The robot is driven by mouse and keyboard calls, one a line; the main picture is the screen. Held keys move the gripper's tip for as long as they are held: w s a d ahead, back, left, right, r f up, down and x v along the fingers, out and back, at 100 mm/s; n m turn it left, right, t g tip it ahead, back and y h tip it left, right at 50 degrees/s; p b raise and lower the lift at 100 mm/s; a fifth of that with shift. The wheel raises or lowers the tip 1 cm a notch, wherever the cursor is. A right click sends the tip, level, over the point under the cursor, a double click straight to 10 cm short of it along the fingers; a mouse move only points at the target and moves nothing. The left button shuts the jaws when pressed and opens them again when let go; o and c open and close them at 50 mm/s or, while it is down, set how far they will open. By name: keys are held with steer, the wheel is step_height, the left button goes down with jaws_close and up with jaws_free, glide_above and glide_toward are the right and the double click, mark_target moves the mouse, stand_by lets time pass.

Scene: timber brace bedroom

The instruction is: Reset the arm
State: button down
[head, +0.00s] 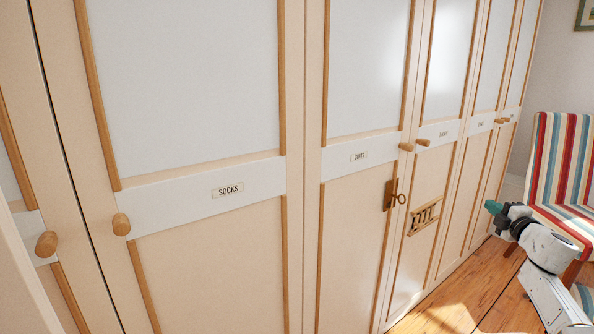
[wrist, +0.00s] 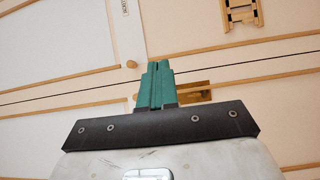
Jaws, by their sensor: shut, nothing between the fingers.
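My gripper (head: 492,207) is at the lower right of the head view, at the end of my white arm, in front of the wardrobe doors and left of the striped chair. Its green fingers (wrist: 154,86) point up the middle of the wrist view. They are shut together with nothing between them. The fingers look apart from the doors, though the exact gap is hard to tell.
A striped chair (head: 563,165) stands at right. Wooden floor (head: 447,311) shows below.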

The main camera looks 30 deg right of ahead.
steer(key=w+a+f+m+g+h+p, duration=0.1)
steer(key=w+a+f+m, duration=0.3)
steer(key=a, duration=0.3)
steer(key=w+a+f+m+g+h+p, duration=0.1)
steer(key=w+a+f+m+p, duration=0.15)
steer(key=a, duration=0.45)
steer(key=s+a+f+m+g+y+p, duration=0.1)
steer(key=s+a+f+m+g, duration=0.15)
steer(key=a+f, duration=0.55)
steer(key=s+a+f+m+g+y+p, duration=0.1)
steer(key=s+a+f+m+g, duration=0.2)
steer(key=a, duration=0.8)
steer(key=s+a+f+m+g+y+p, duration=0.1)
steer(key=s+a+f+g+y, duration=0.15)
steer(key=s+a, duration=0.5)
steer(key=s+a+f+m+g+y+p, duration=0.1)
steer(key=s+a+f+y, duration=0.2)
steer(key=s+a, duration=0.45)
steer(key=s+a+r+g+y, duration=0.1)
steer(key=s+a+g, duration=0.1)
steer(key=s+a, duration=0.3)
steer(key=s+a+r+n+g+y+p, duration=0.1)
steer(key=s+a, duration=0.4)
steer(key=s, duration=0.5)
steer(key=shift+s+a+r+g+p, duration=0.2)
steer(key=shift+a+r+g+p, duration=0.1)
steer(key=shift+r+g, duration=0.3)
steer(key=shift+y, duration=0.25)
